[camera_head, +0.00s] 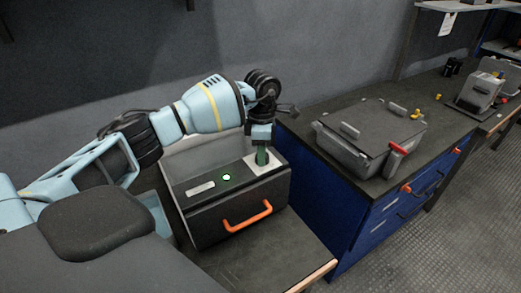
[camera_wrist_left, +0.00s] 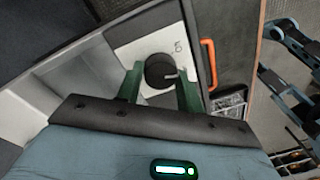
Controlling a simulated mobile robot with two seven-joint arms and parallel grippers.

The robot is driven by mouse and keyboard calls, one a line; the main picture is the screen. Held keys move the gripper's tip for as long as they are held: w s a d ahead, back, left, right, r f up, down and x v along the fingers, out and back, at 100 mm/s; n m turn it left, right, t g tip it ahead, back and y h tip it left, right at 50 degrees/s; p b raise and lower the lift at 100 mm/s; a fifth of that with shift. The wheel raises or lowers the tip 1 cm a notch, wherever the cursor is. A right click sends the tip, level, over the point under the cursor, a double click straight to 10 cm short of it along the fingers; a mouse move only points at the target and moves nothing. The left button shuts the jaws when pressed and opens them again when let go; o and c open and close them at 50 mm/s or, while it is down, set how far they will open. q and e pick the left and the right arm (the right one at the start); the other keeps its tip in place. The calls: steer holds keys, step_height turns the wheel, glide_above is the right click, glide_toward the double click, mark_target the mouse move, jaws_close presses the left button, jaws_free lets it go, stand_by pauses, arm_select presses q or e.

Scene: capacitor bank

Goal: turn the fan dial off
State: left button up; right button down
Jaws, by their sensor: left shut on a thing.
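The fan dial (camera_wrist_left: 160,71) is a dark round knob with a light pointer mark, set on a white plate (camera_wrist_left: 142,48) in the left wrist view. A small printed mark sits on the plate beside it. My left gripper (camera_wrist_left: 159,78) has its green fingers on either side of the dial and is shut on it. In the head view my left gripper (camera_head: 262,157) points down at the white plate on top of a dark box (camera_head: 215,217), and its fingers hide the dial.
The box has a lit green-white button (camera_head: 226,177), a pale label (camera_head: 201,188) and an orange handle (camera_head: 248,217). A grey lidded case (camera_head: 360,155) stands on the blue workbench (camera_head: 318,190) to the right. The bench top in front of the box is clear.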

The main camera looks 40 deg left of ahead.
arm_select(q)
steer(key=n, duration=0.1)
steer(key=n+p, duration=0.1)
steer(key=shift+r+n, duration=0.25)
steer(key=shift+n, duration=0.15)
steer(key=n+p, duration=0.1)
steer(key=n, duration=0.2)
steer(key=shift+f+n+p, duration=0.1)
steer(key=shift+n+p, duration=0.5)
steer(key=shift+n, duration=1)
arm_select(e)
steer(key=w+r+t, duration=0.1)
steer(key=w+r, duration=0.3)
steer(key=r, duration=0.1)
steer(key=shift+d, duration=0.3)
arm_select(q)
steer(key=shift+f, duration=0.1)
arm_select(e)
steer(key=shift+f, duration=0.1)
arm_select(q)
steer(key=shift+s, duration=0.1)
steer(key=o, duration=0.9)
steer(key=shift+c, duration=0.2)
steer(key=shift+o, duration=0.7)
arm_select(e)
steer(key=shift+w, duration=0.1)
